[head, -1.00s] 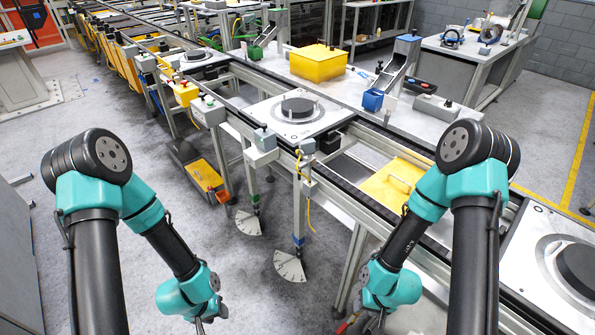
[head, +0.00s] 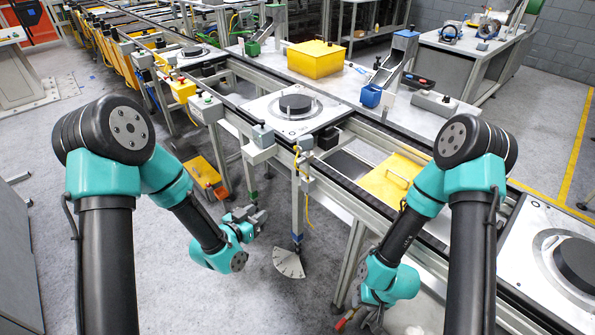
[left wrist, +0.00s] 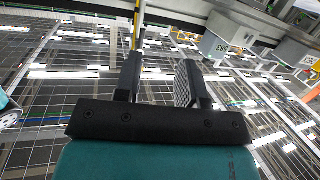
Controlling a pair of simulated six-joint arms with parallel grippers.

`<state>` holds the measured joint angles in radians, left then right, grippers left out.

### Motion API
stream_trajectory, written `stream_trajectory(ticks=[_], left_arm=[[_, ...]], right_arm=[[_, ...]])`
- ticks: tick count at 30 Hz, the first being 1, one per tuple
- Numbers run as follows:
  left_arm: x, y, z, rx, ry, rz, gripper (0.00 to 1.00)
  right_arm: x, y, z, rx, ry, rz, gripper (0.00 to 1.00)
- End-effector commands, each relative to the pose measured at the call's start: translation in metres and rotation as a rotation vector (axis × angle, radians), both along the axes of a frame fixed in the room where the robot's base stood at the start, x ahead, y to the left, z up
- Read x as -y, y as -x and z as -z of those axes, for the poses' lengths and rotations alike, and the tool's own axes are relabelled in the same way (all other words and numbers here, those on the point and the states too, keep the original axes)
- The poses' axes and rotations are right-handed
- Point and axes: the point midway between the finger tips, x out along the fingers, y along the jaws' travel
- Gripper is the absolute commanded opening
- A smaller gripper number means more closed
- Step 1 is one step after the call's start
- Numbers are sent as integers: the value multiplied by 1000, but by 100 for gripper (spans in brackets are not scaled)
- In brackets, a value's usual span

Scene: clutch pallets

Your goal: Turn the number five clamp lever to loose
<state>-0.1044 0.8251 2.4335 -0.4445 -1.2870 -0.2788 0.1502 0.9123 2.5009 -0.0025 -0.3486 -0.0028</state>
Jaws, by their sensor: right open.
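A white fan-shaped dial plate (head: 289,263) with dark marks sits low under the line, below an upright post with a blue band (head: 297,240). I cannot read a number on it or tell which clamp lever is number five. My left gripper (head: 254,216) is left of this post, apart from it, where it hides the second dial plate. In the left wrist view its two dark fingers (left wrist: 160,78) stand apart with nothing between them. My right gripper (head: 358,320) hangs low at the bottom, right of the dial plate, open, its fingers partly hidden.
The conveyor frame (head: 345,200) runs diagonally behind both grippers. A grey box (head: 262,134) and a yellow cable (head: 308,210) hang near the post. A yellow-topped trolley (head: 203,177) stands behind my left gripper.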

Motion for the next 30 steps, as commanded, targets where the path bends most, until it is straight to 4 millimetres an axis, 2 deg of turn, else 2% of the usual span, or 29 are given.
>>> stream_trajectory(ticks=[1,3,6,20,30], left_arm=[[9,-4,-16,69,19,18,37],[18,-6,-32,139,41,35,37],[23,-7,-43,190,56,46,37],[27,-11,-44,194,59,47,37],[55,-44,-44,195,58,49,37]], right_arm=[[0,0,0,0,0,0,43],[0,0,0,0,0,0,43],[0,0,0,0,0,0,43],[0,0,0,0,0,0,43],[0,0,0,0,0,0,43]])
